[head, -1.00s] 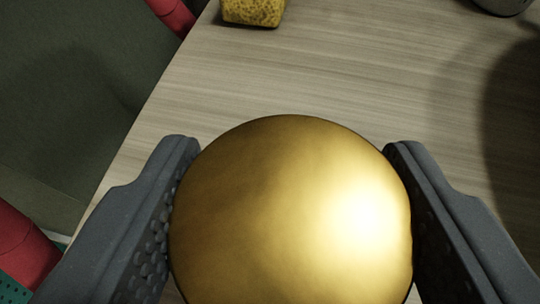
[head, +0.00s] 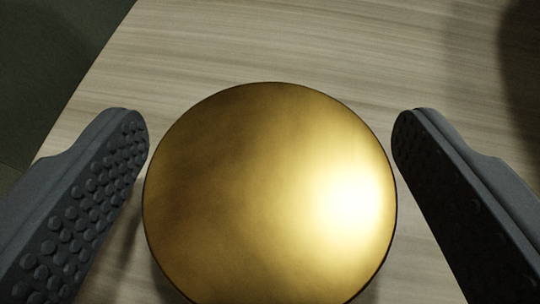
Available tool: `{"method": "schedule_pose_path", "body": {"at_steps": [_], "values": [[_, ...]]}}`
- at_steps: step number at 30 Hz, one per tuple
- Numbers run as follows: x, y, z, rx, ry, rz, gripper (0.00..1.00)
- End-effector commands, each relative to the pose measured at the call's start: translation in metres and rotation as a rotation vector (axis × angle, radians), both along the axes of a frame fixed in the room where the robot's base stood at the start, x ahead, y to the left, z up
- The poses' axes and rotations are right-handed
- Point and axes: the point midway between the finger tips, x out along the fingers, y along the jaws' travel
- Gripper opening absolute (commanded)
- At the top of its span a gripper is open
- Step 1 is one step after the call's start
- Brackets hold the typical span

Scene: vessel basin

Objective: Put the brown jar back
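A round, shiny golden-brown top (head: 265,195) fills the middle of the head view. It looks like the brown jar seen from above; its sides and base are hidden under it. My gripper (head: 270,118) is open, with one studded finger on each side of the jar. A strip of tabletop shows between each finger and the jar, so neither finger appears to touch it. The jar appears to stand on the wooden table.
The pale wood-grain tabletop (head: 300,40) is clear beyond the jar. Its edge runs along the upper left, with a dark green surface (head: 45,60) past it. A dark shadow lies at the upper right.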

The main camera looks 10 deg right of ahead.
Motion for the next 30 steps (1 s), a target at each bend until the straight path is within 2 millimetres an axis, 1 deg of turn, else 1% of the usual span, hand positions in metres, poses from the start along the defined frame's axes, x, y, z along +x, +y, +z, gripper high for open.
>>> {"method": "schedule_pose_path", "body": {"at_steps": [5, 8, 11, 24, 30], "values": [[-0.001, 0.0, 0.003, 0.0, 0.0, 0.0, 0.78], [-0.007, 0.002, 0.006, 0.0, 0.0, 0.001, 0.78], [-0.017, 0.003, 0.012, -0.001, -0.001, 0.001, 0.78], [-0.077, 0.01, 0.041, 0.0, 0.0, 0.002, 0.78], [-0.097, 0.013, 0.051, 0.0, 0.0, 0.002, 0.78]]}}
